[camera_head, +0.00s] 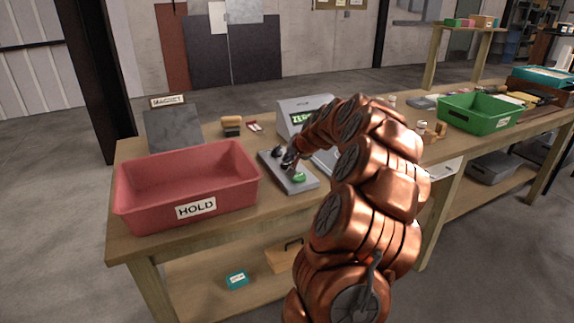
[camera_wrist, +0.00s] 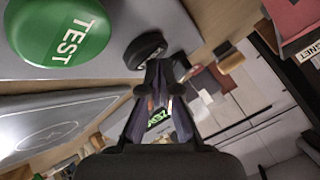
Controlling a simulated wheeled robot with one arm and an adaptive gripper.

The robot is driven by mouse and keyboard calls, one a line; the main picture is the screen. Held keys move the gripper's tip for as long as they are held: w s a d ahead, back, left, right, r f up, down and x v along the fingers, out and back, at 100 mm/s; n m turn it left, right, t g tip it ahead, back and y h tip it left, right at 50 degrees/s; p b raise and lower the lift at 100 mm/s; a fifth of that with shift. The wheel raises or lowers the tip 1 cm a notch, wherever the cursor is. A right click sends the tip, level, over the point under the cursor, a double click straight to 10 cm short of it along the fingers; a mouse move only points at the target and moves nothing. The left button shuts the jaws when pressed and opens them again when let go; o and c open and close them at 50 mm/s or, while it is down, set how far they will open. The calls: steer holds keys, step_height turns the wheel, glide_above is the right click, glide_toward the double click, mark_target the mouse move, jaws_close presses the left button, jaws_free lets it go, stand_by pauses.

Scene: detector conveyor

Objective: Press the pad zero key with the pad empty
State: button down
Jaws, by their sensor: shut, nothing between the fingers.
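A grey key panel (camera_head: 304,187) lies on the bench, with a green TEST key (camera_head: 299,177) at its near end. The TEST key looms large in the wrist view (camera_wrist: 60,30). A dark round key (camera_wrist: 145,50) sits beyond it on the same panel; I cannot read any label on it. My gripper (camera_wrist: 162,72) is shut and empty, its tips beside the dark key; I cannot tell whether they touch. A grey pad with a pale ring (camera_wrist: 50,135) lies beside the panel, its visible part bare. My arm hides much of it in the head view.
A red HOLD bin (camera_head: 188,190) stands left of the panel. A grey display box (camera_head: 299,112) with lit green text stands behind. A green bin (camera_head: 478,112) is at right. A dark MAGNET plate (camera_head: 172,128) stands at the back left.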

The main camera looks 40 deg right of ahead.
mark_target(289, 164)
steer(key=shift+f, duration=0.25)
steer(key=shift+r, duration=0.1)
stand_by(0.5)
steer(key=shift+r, duration=0.75)
steer(key=shift+r, duration=0.1)
steer(key=shift+r+p, duration=0.9)
steer(key=shift+r, duration=1.5)
